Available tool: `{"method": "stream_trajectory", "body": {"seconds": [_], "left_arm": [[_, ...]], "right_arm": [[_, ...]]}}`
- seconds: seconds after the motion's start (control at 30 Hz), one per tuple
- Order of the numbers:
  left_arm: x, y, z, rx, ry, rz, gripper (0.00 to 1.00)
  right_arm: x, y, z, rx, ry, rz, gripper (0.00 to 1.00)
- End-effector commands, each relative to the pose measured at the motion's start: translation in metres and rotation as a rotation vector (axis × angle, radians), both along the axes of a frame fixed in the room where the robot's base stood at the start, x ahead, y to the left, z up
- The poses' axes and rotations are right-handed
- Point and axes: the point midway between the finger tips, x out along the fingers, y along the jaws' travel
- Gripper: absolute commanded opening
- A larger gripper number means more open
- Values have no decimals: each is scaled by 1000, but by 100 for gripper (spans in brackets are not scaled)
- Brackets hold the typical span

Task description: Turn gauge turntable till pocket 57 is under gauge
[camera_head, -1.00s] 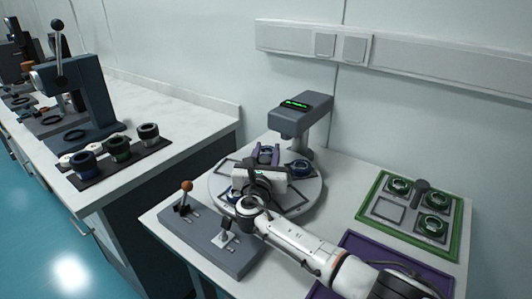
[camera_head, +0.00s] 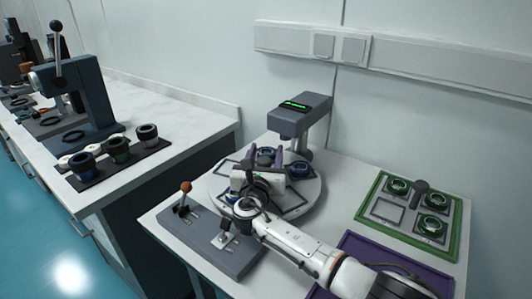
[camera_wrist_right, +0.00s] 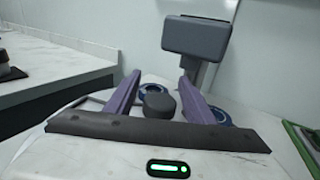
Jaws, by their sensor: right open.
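The gauge turntable (camera_head: 313,197) is a pale round disc with blue-ringed parts in pockets, one at its right (camera_head: 299,170) and one at its back (camera_head: 266,152). The gauge (camera_head: 300,120), a grey head with a green display, overhangs its back edge; it also shows in the right wrist view (camera_wrist_right: 196,38). My right gripper (camera_head: 265,160) is over the middle of the turntable, open. In the right wrist view its purple fingers (camera_wrist_right: 160,90) stand either side of a dark round knob (camera_wrist_right: 158,103); I cannot tell if they touch it. Pocket numbers are not readable. My left gripper is out of view.
A grey control box (camera_head: 213,243) with levers stands at the front left. A green tray (camera_head: 452,235) with ringed parts is at the right, and a purple mat (camera_head: 400,262) lies under my right arm. A second bench (camera_head: 190,105) is at the left.

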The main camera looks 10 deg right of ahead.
Motion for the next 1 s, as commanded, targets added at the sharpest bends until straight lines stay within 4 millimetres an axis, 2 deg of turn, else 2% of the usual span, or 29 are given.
{"method": "stream_trajectory", "body": {"seconds": [0.5,0.87,1.0], "left_arm": [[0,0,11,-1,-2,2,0],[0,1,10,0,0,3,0],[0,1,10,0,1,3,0]], "right_arm": [[-64,19,-1,1,2,2,49],[-70,21,-1,-2,2,0,49],[-69,20,1,27,-1,-1,27]]}}
